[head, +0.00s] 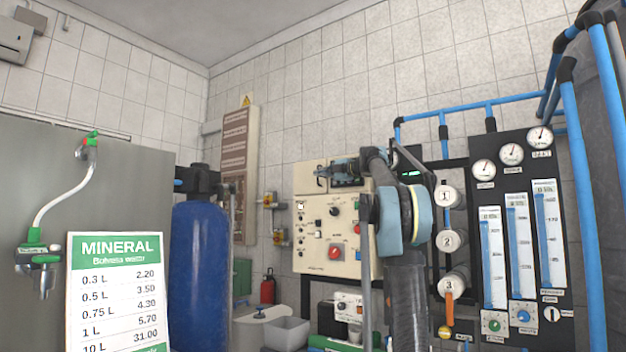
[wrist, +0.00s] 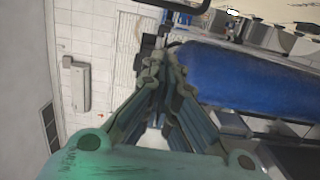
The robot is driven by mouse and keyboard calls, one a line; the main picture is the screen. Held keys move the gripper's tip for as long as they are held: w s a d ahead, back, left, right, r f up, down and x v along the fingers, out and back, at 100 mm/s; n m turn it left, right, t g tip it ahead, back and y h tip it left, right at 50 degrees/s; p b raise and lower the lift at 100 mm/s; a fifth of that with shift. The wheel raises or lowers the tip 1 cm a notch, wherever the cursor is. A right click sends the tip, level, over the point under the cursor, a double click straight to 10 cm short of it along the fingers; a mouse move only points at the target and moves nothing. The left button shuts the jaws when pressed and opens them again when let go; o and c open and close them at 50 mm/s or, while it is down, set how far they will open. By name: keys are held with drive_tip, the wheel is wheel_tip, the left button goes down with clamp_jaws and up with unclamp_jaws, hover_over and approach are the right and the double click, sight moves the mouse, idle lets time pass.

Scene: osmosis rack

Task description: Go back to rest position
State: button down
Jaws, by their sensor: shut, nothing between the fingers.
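My gripper (wrist: 152,70) reaches up the middle of the wrist view, its two greenish fingers meeting at the tips with nothing between them. In the head view my gripper (head: 322,174) is small and points left, in front of the top of the cream control panel (head: 312,235). My arm rises from the bottom and bends over at the top. The gripper looks clear of the panel, but the exact gap cannot be told.
A blue tank (head: 200,260) stands left of the panel; it also shows in the wrist view (wrist: 250,80). A price sign (head: 117,290) is at front left. The gauge rack (head: 515,230) with blue pipes is close on the right.

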drive_tip(key=d, duration=0.4)
drive_tip(key=shift+s+d, duration=0.25)
drive_tip(key=s+d+f+m+t+h, duration=0.7)
drive_tip(key=d+f+m+h, duration=0.3)
drive_tip(key=m+h, duration=0.4)
drive_tip(key=s+d+f+m+g+h, duration=0.2)
drive_tip(key=s+d+f+m+g, duration=0.15)
drive_tip(key=s+f, duration=0.5)
drive_tip(key=s+d+f+m+g+h, duration=0.2)
drive_tip(key=s+f+m, duration=0.3)
drive_tip(key=f, duration=0.6)
drive_tip(key=s+a+f+m+g+y, duration=0.1)
drive_tip(key=s+a+f+g, duration=0.2)
drive_tip(key=s+f, duration=0.9)
drive_tip(key=s+a+f+m+g+y, duration=0.2)
drive_tip(key=s+a+f+g, duration=0.1)
drive_tip(key=s+f, duration=1)
drive_tip(key=s+a+f+m+g+y, duration=0.1)
drive_tip(key=s+a+f+g, duration=0.2)
drive_tip(key=s+f, duration=0.9)
wheel_tip(320, 180, down, 8)
drive_tip(key=shift+s+a+r+g+y, duration=0.15)
drive_tip(key=shift+s+a+g+y, duration=0.25)
drive_tip(key=shift+g, duration=0.85)
